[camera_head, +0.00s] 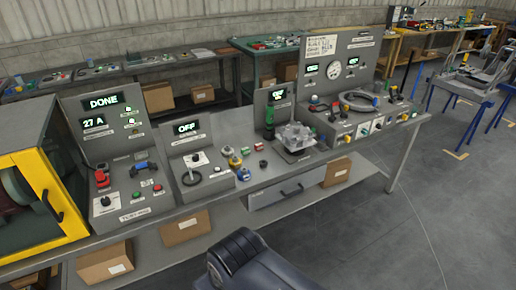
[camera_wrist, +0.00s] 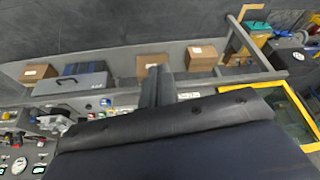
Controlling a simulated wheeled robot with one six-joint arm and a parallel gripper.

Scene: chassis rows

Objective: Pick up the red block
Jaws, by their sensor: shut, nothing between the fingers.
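A small red block (camera_head: 257,147) appears to lie on the grey workbench (camera_head: 225,200), among other small coloured pieces between the OFF panel and the grey machined fixture. It is tiny here, so its exact shape is hard to tell. In the wrist view small coloured pieces (camera_wrist: 104,102) show on the bench left of my gripper, but I cannot tell which is the red block. My gripper (camera_wrist: 158,72) is shut and empty, with its fingers together over the bench area. In the head view only my dark arm shows at the bottom, apart from the block.
A yellow-framed machine (camera_head: 55,190) stands at the bench's left end. The OFF panel (camera_head: 187,128) and the gauge panel (camera_head: 345,68) flank the small pieces. Cardboard boxes (camera_head: 186,228) sit on the lower shelf. The floor (camera_head: 400,240) at the right front is clear.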

